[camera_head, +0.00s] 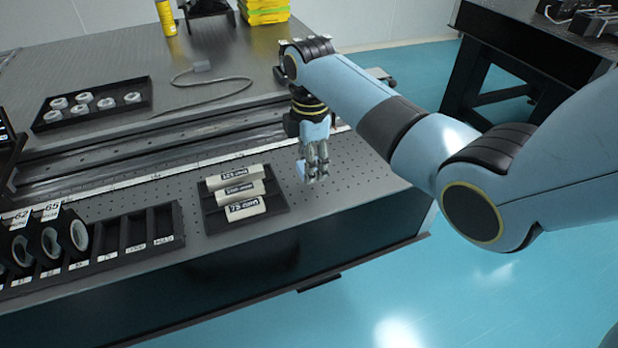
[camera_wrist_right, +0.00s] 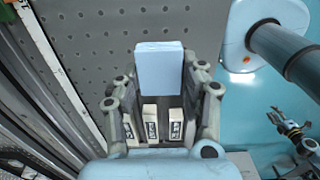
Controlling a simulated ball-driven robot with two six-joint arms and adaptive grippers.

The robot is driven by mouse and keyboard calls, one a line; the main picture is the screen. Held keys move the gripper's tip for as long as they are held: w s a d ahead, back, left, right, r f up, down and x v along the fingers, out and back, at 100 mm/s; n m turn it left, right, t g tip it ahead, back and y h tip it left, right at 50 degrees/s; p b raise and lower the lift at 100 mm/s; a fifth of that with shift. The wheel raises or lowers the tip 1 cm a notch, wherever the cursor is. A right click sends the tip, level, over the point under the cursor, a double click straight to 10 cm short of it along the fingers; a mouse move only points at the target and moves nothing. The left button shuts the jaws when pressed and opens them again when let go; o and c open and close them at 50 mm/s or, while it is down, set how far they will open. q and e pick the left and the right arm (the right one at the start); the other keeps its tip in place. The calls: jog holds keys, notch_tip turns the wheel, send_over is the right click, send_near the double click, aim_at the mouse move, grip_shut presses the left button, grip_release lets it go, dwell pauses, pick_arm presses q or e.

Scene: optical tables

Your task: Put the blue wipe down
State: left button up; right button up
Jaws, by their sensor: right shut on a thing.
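The blue wipe (camera_wrist_right: 158,68) shows as a flat light-blue block between the fingers of my right gripper (camera_wrist_right: 165,100) in the right wrist view. The gripper is shut on it. In the head view my right gripper (camera_head: 315,172) points down over the perforated table top, right of a small black tray, near the table's front. Only a little of the wipe shows there, and I cannot tell whether it touches the table. What seems to be my left gripper (camera_wrist_right: 290,128) shows small at the right of the wrist view; its jaws are unclear.
The small black tray (camera_head: 210,218) holds three labelled whitish pieces. A slotted black rack (camera_head: 130,255) with rings stands left of it. A black tray (camera_head: 40,125) of small rings lies farther back, beside a grey cable (camera_head: 235,92). The perforated surface (camera_head: 350,185) right of my gripper is clear.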

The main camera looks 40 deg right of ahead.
aim_at(309, 186)
notch_tip(309, 186, down, 3)
jog(key=shift+w+f, duration=0.1)
jog(key=shift+f, duration=0.4)
pick_arm(q)
jog(key=shift+a+f, duration=0.2)
jog(key=shift+f, duration=0.05)
pick_arm(e)
jog(key=shift+f, duration=0.1)
jog(key=o, duration=1.2)
jog(key=shift+f, duration=0.1)
pick_arm(q)
jog(key=shift+w, duration=0.1)
pick_arm(e)
notch_tip(309, 186, up, 12)
jog(key=shift+r+p, duration=0.2)
jog(key=shift+p, duration=0.1)
pick_arm(q)
jog(key=shift+w+r, duration=0.15)
jog(key=shift+r, duration=0.4)
